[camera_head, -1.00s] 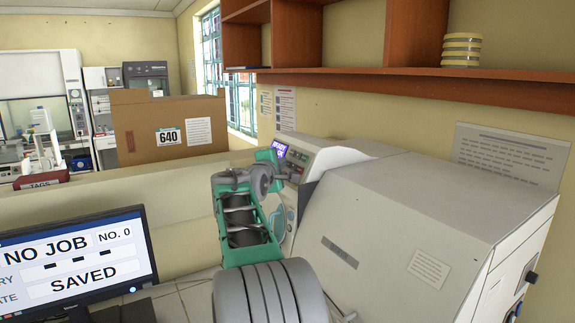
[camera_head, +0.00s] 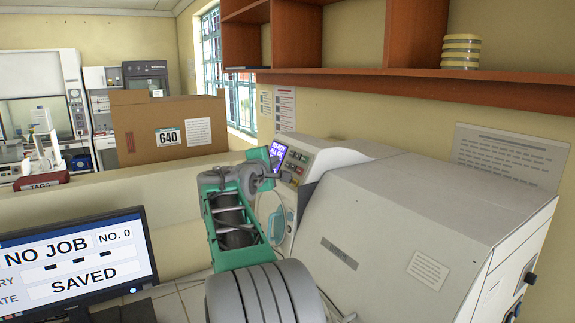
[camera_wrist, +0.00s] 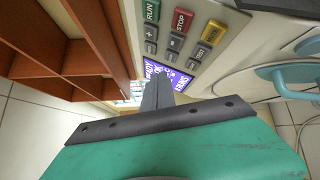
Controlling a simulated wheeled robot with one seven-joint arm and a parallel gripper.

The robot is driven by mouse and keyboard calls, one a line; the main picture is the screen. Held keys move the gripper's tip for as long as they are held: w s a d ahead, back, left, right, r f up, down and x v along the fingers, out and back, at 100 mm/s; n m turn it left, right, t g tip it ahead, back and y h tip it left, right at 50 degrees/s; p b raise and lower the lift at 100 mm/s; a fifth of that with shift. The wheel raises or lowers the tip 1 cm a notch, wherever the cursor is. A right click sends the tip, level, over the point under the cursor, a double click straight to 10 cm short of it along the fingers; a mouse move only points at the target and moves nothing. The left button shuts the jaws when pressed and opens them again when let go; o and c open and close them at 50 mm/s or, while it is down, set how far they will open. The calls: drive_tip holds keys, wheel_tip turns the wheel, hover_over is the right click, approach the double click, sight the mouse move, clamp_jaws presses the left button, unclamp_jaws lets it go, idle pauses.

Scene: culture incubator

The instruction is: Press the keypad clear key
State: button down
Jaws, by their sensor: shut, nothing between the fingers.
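The keypad (camera_wrist: 177,38) is on the front panel of a pale grey machine (camera_head: 400,215). In the wrist view it has a green RUN key (camera_wrist: 152,10), a red STOP key (camera_wrist: 181,20), a yellow key (camera_wrist: 212,32) and several small dark grey keys. I cannot read which one is the clear key. A lit blue-violet display (camera_wrist: 168,75) with white text sits beside the keys, partly hidden behind my fingers. My gripper (camera_wrist: 157,92) is shut and empty, its tips over the display's edge, apart from the keys. In the head view the keypad (camera_head: 297,164) is just right of my gripper.
A round door with a light-blue handle (camera_head: 276,226) is below the keypad. A wooden shelf (camera_head: 410,82) hangs above the machine. A cardboard box (camera_head: 160,150) stands on the ledge at left. A monitor (camera_head: 75,258) reads NO JOB and SAVED.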

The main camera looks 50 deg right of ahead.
drive_tip(key=a, duration=0.1)
drive_tip(key=a+r, duration=0.1)
drive_tip(key=w+a+p, duration=0.1)
drive_tip(key=shift+a+r, duration=0.15)
drive_tip(key=shift+r, duration=0.2)
idle(0.5)
